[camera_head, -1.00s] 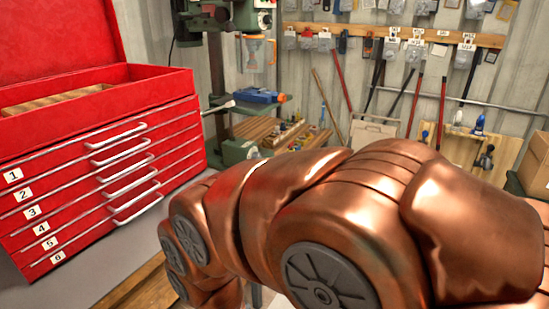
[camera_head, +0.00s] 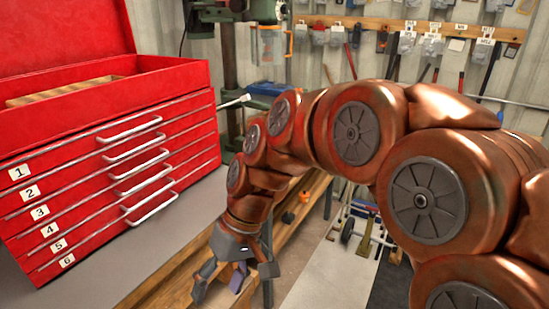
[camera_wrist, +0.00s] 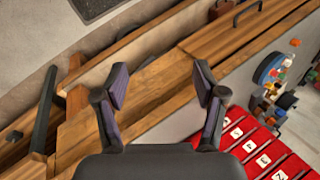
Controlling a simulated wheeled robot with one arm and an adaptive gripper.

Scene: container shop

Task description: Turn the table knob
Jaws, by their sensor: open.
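My gripper (camera_head: 219,287) points down over the wooden workbench (camera_head: 165,288) in the head view, beside the red tool chest. In the wrist view my gripper (camera_wrist: 160,86) is open, with nothing between its two purple-padded fingers. Behind the gap lies the wooden bench (camera_wrist: 150,107). A dark bar-shaped handle (camera_wrist: 43,112) stands out at the bench's left end in the wrist view, left of the fingers and apart from them. It may be the table knob; I cannot tell for sure. A small dark round end (camera_wrist: 14,136) shows further left.
The red tool chest (camera_head: 110,165) with numbered drawers and protruding handles stands on the grey top (camera_head: 95,282) at left. A small orange and black item (camera_head: 288,217) lies near my arm. A green drill press stands behind.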

